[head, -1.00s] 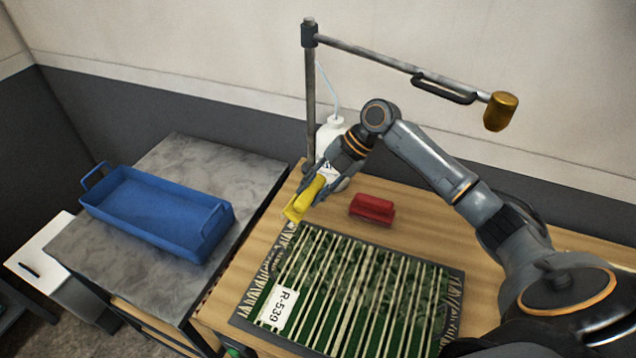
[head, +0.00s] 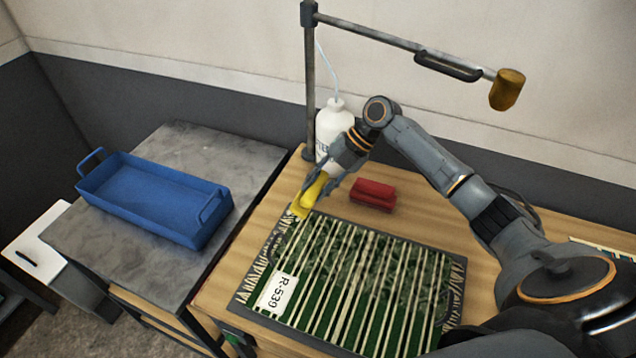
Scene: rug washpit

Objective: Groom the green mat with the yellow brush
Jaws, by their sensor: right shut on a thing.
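The green mat (head: 385,285) with pale stripes and fringed ends lies flat on a dark backing on the wooden table. A white tag reading R-539 (head: 277,294) lies at its left end. My right gripper (head: 326,183) is shut on the yellow brush (head: 312,193). The brush is tilted, with its lower end at the mat's far left corner, by the fringe. I cannot tell whether it touches the mat. My left gripper is not in view.
A red brush-like block (head: 373,194) sits behind the mat. A white bottle (head: 333,126) stands by the lamp post (head: 309,85). A blue tray (head: 150,200) rests on the grey table (head: 190,150) at left. A lamp arm (head: 400,62) reaches overhead.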

